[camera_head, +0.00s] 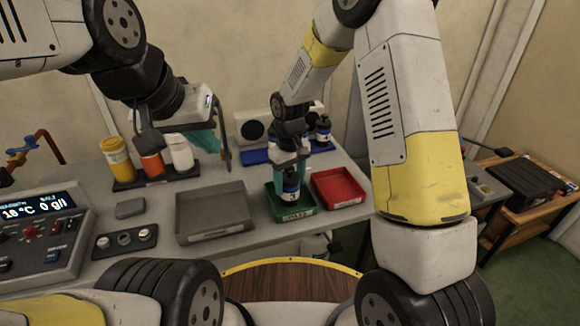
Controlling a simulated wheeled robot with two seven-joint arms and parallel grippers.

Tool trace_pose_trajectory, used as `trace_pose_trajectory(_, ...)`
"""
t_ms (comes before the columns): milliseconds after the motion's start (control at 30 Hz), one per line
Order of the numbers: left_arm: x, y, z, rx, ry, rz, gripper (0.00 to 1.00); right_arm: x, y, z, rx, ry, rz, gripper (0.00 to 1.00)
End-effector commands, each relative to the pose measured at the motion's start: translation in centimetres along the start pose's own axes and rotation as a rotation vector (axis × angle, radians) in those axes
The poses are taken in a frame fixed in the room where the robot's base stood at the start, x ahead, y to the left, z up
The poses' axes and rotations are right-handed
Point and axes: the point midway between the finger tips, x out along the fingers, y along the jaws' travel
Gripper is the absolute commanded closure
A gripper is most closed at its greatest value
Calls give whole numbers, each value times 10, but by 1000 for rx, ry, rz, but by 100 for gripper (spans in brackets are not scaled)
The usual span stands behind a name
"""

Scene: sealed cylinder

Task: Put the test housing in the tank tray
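The test housing (291,186), a dark cylinder with a blue and white label, is upright between the teal fingers of my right gripper (291,178). That gripper points down and appears shut on it. The housing is over or inside the green tray (275,210), whose front label is too small to read surely; I take it as the tank tray. I cannot tell whether the housing touches the tray floor. My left gripper (187,138) is open and appears empty, in front of the bottles at the left of the table.
A red tray (338,188) stands right of the green one, a grey tray (213,213) left. A dark bottle (323,130) stands behind on a blue rack. Yellow, orange and white bottles (116,158) stand at left, near a control panel (45,232).

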Motion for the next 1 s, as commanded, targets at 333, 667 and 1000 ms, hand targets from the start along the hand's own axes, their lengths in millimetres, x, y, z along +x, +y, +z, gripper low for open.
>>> trace_pose_trajectory(333,0,0,0,0,0,0,100,0,0,0,1,0,0,23)
trace_pose_trajectory(667,0,0,0,0,0,0,100,-39,1,-1,2,5,1,23)
trace_pose_trajectory(1000,0,0,0,0,0,0,100,-106,0,-1,1,4,1,23)
